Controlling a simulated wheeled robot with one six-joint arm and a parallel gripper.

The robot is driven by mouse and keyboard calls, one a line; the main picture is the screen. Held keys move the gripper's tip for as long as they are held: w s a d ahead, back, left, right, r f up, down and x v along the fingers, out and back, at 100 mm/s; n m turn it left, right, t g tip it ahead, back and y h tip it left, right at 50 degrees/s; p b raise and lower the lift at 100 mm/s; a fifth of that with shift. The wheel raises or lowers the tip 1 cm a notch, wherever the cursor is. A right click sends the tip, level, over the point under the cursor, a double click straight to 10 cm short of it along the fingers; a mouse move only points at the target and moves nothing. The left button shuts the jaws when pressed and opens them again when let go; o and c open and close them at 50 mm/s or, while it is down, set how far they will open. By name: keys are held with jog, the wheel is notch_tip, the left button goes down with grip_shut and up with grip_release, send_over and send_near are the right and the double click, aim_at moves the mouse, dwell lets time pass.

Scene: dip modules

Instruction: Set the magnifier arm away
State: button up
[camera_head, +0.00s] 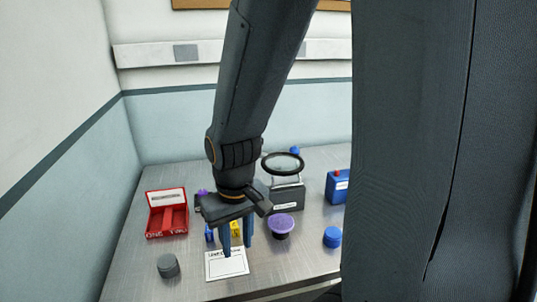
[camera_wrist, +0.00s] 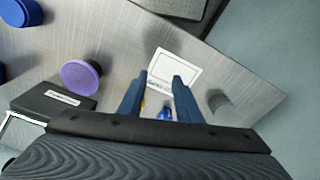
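The magnifier, a black ring around a clear lens (camera_head: 283,164), stands raised at the back of the table, over or just behind a dark labelled box (camera_head: 287,200). I cannot tell how it is mounted. The box also shows in the wrist view (camera_wrist: 52,103), at left. My gripper (camera_head: 238,250) points down, left of and nearer than the magnifier. Its blue fingers are apart, with nothing seen held between them. In the wrist view the fingertips (camera_wrist: 160,76) are over a white card (camera_wrist: 178,66). My forearm and wrist partly hide the things behind them.
A red open case (camera_head: 167,222) is at left, a grey cylinder (camera_head: 168,266) at front left. A purple-topped knob (camera_head: 281,222) and a blue cap (camera_head: 332,237) are right of my gripper. A blue box (camera_head: 337,187) is farther right. Small yellow and blue items (camera_head: 235,228) are behind the fingers.

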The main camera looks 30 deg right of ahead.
jog(key=shift+w+r, duration=0.2)
jog(key=shift+r, duration=0.15)
jog(key=c, duration=0.7)
jog(key=w+r+m, duration=0.1)
jog(key=r+m, duration=0.1)
jog(key=r, duration=0.2)
jog(key=w+r+m+h, duration=0.1)
jog(key=w+r+m, duration=0.1)
jog(key=r, duration=0.2)
jog(key=w+r+m, duration=0.1)
jog(key=r+m, duration=0.1)
jog(key=r, duration=0.2)
jog(key=shift+w+m+h+p, duration=0.2)
jog(key=shift+m+h+p, duration=0.1)
jog(key=shift+h+p, duration=0.1)
grip_shut()
notch_tip(320, 180, up, 14)
jog(key=d+m+h, duration=0.1)
jog(key=m+h, duration=0.1)
jog(key=m, duration=0.5)
jog(key=shift+w+d+m, duration=0.3)
jog(key=shift+w, duration=0.15)
